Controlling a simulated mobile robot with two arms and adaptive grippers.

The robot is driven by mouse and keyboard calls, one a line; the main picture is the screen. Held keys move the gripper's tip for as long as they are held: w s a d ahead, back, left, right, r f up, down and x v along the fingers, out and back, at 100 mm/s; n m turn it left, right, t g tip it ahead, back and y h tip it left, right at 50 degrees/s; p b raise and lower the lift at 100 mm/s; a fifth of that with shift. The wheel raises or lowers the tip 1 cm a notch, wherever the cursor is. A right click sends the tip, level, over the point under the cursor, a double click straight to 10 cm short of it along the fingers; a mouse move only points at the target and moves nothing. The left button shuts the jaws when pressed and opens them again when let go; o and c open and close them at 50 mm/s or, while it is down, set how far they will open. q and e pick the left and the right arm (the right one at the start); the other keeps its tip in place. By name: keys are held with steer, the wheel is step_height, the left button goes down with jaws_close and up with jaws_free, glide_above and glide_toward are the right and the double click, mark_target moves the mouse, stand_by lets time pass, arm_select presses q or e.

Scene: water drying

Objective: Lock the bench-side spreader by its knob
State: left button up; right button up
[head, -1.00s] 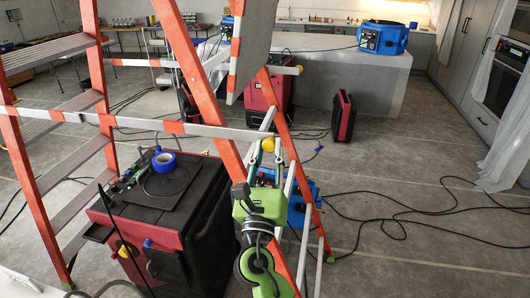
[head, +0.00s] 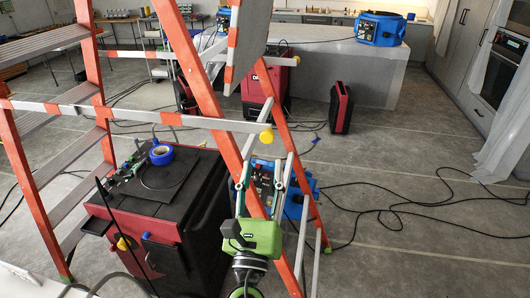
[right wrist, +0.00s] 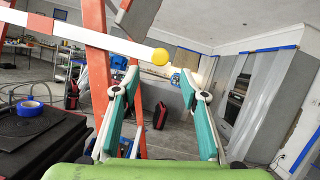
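The orange stepladder (head: 195,85) carries two striped spreader bars. The nearer spreader (head: 150,118) runs across the frame and ends in a yellow knob (head: 266,138). The farther spreader (head: 262,61) has a yellow knob (head: 297,61) at its right end; I cannot tell for sure which one is bench-side. My right gripper (head: 266,165), green with teal fingers, is open and empty just below the nearer knob. In the right wrist view, this knob (right wrist: 160,56) shows beyond the gap between the open fingertips (right wrist: 161,78), apart from them. My left gripper is not in view.
A black and red cabinet (head: 205,205) with blue tape (head: 162,154) on top stands left of my right gripper. A blue machine (head: 300,205) is behind the ladder's leg. Black cables (head: 400,212) lie on the floor at right. A grey counter (head: 375,80) stands behind.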

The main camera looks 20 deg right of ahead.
steer(key=shift+v, duration=1.75)
step_height(320, 180, down, 39)
steer(key=w+a+m+g+y+b, duration=0.2)
steer(key=m+g+y+b, duration=0.25)
steer(key=g+y, duration=0.2)
steer(key=s+d+f+m+g+y+b, duration=0.1)
steer(key=s+f+m+g+b, duration=0.15)
steer(key=s+f, duration=0.65)
steer(key=s+d+f+m+g+y+b, duration=0.1)
steer(key=s+f+m+g+y+b, duration=0.2)
steer(key=f, duration=1.1)
steer(key=s+d+f+m+g+b, duration=0.2)
steer(key=s+f+m, duration=0.8)
steer(key=s, duration=0.5)
steer(key=s+d+f+m+g+b, duration=0.2)
steer(key=s+d+f+m+g, duration=0.2)
steer(key=s+f+m, duration=0.6)
steer(key=s+d+f, duration=0.1)
steer(key=s+f, duration=0.3)
steer(key=s, duration=0.1)
steer(key=shift+s+m+g, duration=0.25)
steer(key=shift+m+g, duration=0.05)
steer(key=shift+a, duration=0.1)
